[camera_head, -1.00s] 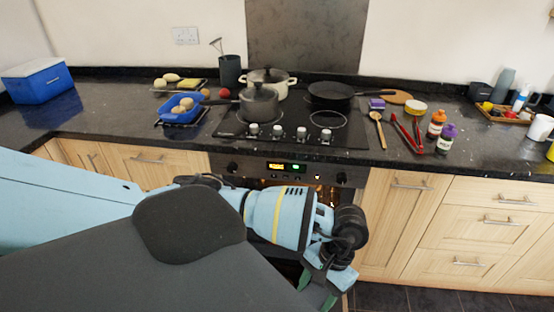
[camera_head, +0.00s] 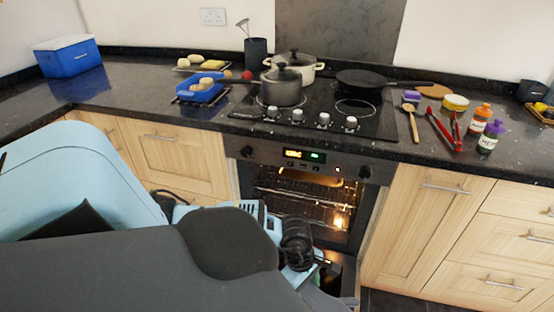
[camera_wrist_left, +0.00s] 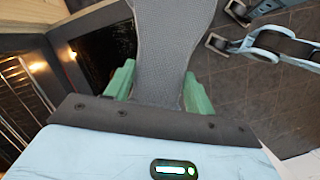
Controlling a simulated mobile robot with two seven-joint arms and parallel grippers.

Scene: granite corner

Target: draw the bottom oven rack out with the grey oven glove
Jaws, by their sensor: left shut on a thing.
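The oven (camera_head: 300,195) stands under the hob with its lit inside showing. Wire racks (camera_head: 300,208) cross the inside; the bottom of the oven is hidden behind my left arm. In the left wrist view, rack wires (camera_wrist_left: 22,95) show at the left, beside a lamp glow. My left gripper (camera_wrist_left: 158,92) has green fingers, shut on the grey oven glove (camera_wrist_left: 172,45), which reaches away from them. The glove is apart from the rack wires in that view. In the head view, the left wrist is low before the oven and its fingers are mostly hidden.
The hob carries a grey saucepan (camera_head: 282,88), a pale pot (camera_head: 308,66) and a black frying pan (camera_head: 358,82). Wooden cupboards flank the oven.

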